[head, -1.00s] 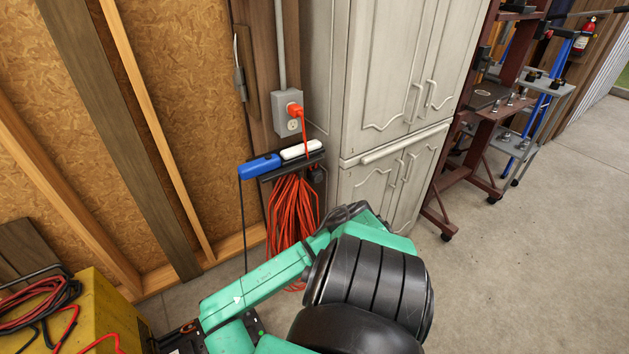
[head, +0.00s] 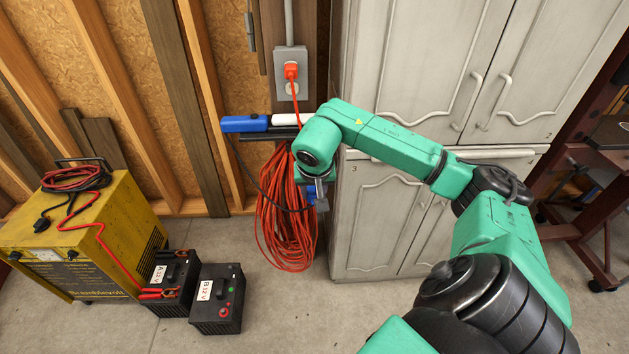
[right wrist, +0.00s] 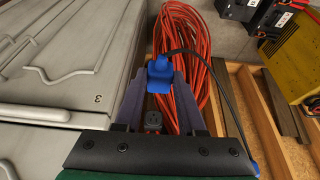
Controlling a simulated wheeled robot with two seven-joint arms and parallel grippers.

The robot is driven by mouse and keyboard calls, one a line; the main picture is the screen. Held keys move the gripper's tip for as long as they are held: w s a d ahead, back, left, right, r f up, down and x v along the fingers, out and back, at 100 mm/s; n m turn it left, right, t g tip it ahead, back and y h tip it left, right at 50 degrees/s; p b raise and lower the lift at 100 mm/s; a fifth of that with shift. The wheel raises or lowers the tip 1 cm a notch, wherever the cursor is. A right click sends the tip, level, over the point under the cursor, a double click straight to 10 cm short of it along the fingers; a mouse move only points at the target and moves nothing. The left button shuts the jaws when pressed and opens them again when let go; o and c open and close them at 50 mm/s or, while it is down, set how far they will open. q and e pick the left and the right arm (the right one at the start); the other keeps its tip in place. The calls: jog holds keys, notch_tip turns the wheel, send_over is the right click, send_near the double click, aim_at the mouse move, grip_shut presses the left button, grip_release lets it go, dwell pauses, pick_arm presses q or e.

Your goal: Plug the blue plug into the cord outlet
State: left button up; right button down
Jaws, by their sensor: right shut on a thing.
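My right gripper (head: 318,196) is in front of the coiled orange cord, left of the cabinet. It is shut on the blue plug (right wrist: 160,72), which sits between the fingertips in the right wrist view. A bit of blue plug (head: 310,192) shows beside the gripper in the head view. A black cord runs from the plug towards the blue power strip (head: 245,124) on the wall shelf. A dark socket end (right wrist: 152,120), apparently the cord outlet, shows between the fingers, nearer the camera than the plug and apart from it in the picture. In the head view my arm hides it. My left gripper is not in view.
The orange cord coil (head: 284,230) hangs under the shelf, below a wall outlet (head: 291,78) with an orange plug in it. A grey cabinet (head: 375,225) stands close on the right. A yellow charger (head: 100,225) and two black batteries (head: 217,300) stand on the floor at left.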

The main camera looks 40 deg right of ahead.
jog(key=shift+w+d+r, duration=0.1)
jog(key=shift+w+d, duration=0.15)
jog(key=shift+w, duration=0.05)
jog(key=w+d+p, duration=0.1)
jog(key=w+d, duration=0.5)
jog(key=w, duration=0.1)
jog(key=shift+w+p, duration=0.25)
jog(key=shift+p, duration=0.15)
jog(key=shift+p, duration=0.4)
dwell(0.5)
dwell(0.9)
jog(key=shift+w+d, duration=0.4)
jog(key=shift+w, duration=0.1)
dwell(0.3)
jog(key=shift+c, duration=2.1)
grip_release()
